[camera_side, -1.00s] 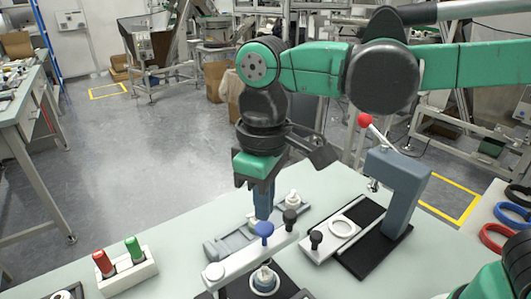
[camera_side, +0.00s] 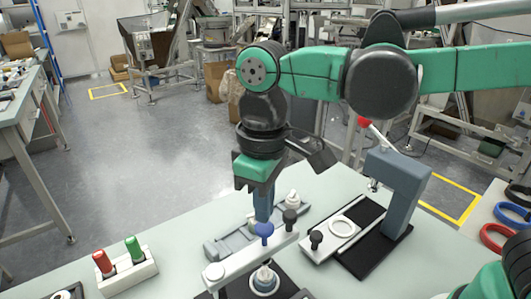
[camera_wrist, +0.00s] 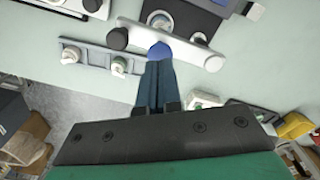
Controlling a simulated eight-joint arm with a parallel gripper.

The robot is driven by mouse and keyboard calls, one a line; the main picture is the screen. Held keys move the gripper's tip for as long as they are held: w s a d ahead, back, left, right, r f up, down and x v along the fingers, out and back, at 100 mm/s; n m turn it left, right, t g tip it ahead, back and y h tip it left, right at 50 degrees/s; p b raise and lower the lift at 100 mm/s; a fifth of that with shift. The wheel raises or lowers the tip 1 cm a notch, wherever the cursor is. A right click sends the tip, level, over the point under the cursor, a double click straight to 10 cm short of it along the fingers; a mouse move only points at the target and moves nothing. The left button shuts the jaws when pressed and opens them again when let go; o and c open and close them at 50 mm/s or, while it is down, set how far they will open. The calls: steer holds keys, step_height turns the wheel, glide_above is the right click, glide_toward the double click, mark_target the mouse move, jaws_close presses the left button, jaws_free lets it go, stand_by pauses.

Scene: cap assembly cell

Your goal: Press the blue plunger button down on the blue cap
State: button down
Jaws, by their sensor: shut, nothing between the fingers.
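The blue plunger button (camera_side: 265,230) stands on a light grey bar (camera_side: 245,256) above the press base. It also shows in the wrist view (camera_wrist: 159,51), right at my fingertips. A cap part (camera_side: 264,279) with a white top and a blue-grey ring sits under the bar; its colour is hard to tell. My gripper (camera_side: 264,219) is shut and empty, pointing down. In the side view its fingertips are just above or behind the button; I cannot tell whether they touch it. In the wrist view the fingers (camera_wrist: 154,84) overlap the button's edge.
A grey tray (camera_side: 230,243) with white parts lies behind the bar. A press with a red-knobbed lever (camera_side: 365,121) stands at right. A holder with a red (camera_side: 103,262) and a green (camera_side: 134,248) piece is at left. Table space between holder and bar is clear.

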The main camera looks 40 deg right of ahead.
mark_target(264, 226)
steer(key=shift+f, duration=0.55)
steer(key=shift+f, duration=0.1)
steer(key=shift+f, duration=1.3)
steer(key=shift+r, duration=0.1)
stand_by(0.4)
steer(key=shift+r, duration=1.4)
steer(key=shift+r, duration=0.1)
